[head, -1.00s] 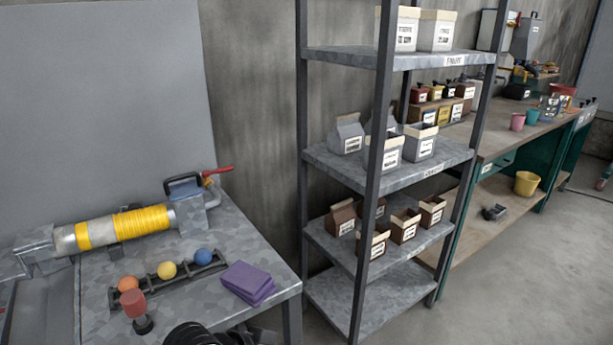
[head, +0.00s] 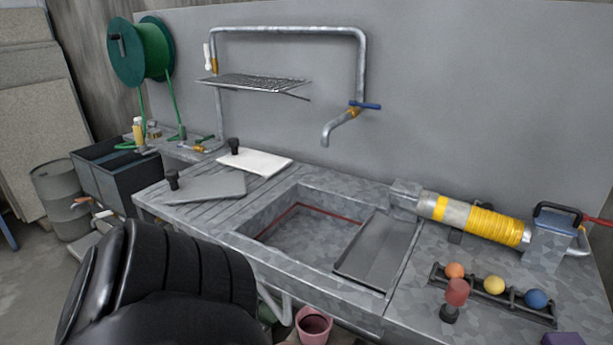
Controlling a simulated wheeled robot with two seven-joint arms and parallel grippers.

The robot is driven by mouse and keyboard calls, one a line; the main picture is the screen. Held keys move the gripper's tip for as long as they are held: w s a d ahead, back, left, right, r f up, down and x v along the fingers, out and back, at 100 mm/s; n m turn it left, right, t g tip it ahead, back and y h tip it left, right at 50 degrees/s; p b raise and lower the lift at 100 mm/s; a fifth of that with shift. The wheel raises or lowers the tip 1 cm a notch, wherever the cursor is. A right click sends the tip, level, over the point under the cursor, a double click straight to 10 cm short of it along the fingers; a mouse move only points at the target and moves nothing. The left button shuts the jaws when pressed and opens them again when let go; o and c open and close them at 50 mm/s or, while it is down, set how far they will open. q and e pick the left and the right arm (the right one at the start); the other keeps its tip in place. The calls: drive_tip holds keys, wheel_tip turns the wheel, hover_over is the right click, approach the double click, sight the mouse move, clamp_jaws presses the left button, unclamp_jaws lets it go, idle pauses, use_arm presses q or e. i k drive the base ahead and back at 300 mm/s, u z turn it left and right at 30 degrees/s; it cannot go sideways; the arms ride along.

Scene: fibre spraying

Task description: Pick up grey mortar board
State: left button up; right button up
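The grey mortar board (head: 207,187) lies flat on the ribbed drainer left of the sink in the head view. A dark knob handle (head: 172,179) stands at its left end. A white board (head: 256,162) with a similar dark knob lies just behind it, to the right. A black ribbed arm part of mine (head: 165,285) fills the lower left, in front of the bench. No gripper fingers show in this view, so neither gripper can be placed relative to the board.
The sink basin (head: 306,238) opens right of the boards. A tap pipe (head: 290,30) and wire rack (head: 250,83) stand above. A yellow-banded cylinder (head: 475,222) and coloured balls are at right. Dark bins (head: 112,182) and a green hose reel (head: 141,50) are at left.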

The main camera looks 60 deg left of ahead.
sight(179, 190)
drive_tip(key=u, duration=4.25)
drive_tip(key=i, duration=3.15)
drive_tip(key=z, duration=3)
